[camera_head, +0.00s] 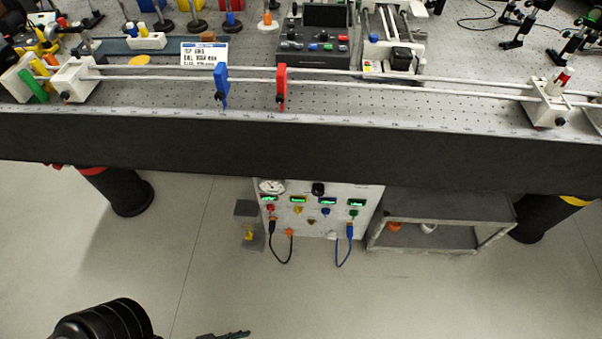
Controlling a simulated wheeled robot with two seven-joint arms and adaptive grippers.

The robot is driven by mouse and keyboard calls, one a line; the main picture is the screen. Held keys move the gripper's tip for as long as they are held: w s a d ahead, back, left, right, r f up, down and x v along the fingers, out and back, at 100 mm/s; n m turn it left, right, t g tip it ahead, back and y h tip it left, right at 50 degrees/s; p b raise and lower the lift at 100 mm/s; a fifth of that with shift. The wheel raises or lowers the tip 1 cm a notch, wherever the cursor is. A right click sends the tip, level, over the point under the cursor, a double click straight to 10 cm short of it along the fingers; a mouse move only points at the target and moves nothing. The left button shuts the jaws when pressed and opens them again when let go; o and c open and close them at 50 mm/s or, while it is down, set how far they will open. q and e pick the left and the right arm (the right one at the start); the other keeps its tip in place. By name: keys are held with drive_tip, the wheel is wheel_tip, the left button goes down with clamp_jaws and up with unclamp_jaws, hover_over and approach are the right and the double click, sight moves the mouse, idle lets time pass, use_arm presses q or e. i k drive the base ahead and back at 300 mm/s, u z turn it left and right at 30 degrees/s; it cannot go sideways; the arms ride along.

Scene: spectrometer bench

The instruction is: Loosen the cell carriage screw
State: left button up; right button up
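A pair of pale rails (400,78) runs along the front of the bench and carries a blue carriage (221,86), a red carriage (282,86) and white end blocks. Small dark knobs show low on the blue and red carriages. A white block (549,104) with a dark front knob and a red-topped post sits at the right. I cannot tell which one is the cell carriage, or how tight any screw is. Part of my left gripper (228,335) shows at the bottom edge, well below and apart from the bench; its opening is cut off. My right gripper is not in view.
The bench's dark front edge (330,155) lies below the rails. Under it stand a panel with cables (320,212), a grey shelf (440,215) and black legs. A label card (205,54), a control box (315,48) and several posts stand behind the rails. The floor in front is clear.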

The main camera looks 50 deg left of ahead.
sight(559, 122)
drive_tip(key=z, duration=0.05)
drive_tip(key=k, duration=0.6)
drive_tip(key=u, duration=0.7)
drive_tip(key=i, duration=1.2)
drive_tip(key=z, duration=0.4)
